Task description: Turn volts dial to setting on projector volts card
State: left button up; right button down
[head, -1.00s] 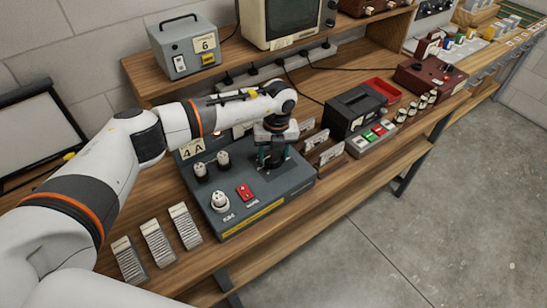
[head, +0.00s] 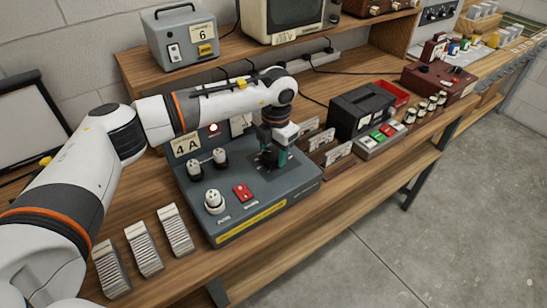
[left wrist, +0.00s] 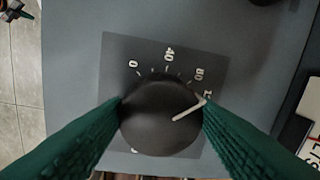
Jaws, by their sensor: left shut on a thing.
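The volts dial is a black round knob (left wrist: 160,118) with a white pointer line on a grey panel (left wrist: 115,60). Its printed scale shows 0, 40, 80 and a number starting with 1, partly hidden by a finger. The pointer aims right and slightly up, near that partly hidden number. My left gripper (head: 272,158) is shut on the knob from above; its green fingers touch both sides in the left wrist view (left wrist: 161,112). Small cards stand right of the grey control box (head: 255,205); their writing is too small to read, and I cannot tell which is the projector volts card.
The box also carries white-topped knobs (head: 214,200), a red switch (head: 242,192) and a "4 A" card (head: 187,145). Ribbed blocks (head: 143,250) lie at its left. A black device (head: 361,110) stands to the right. A shelf with a monitor (head: 281,17) is behind.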

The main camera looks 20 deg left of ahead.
aim_at(274, 155)
pick_arm(q)
jog(key=shift+a+m+b, duration=0.1)
jog(key=shift+m+b, duration=1.1)
jog(key=shift+m, duration=0.6)
jog(key=o, duration=1)
jog(key=shift+c, duration=0.2)
jog(key=shift+r, duration=0.1)
notch_tip(274, 155, up, 12)
jog(key=b, duration=0.2)
jog(key=shift+s+d, duration=0.3)
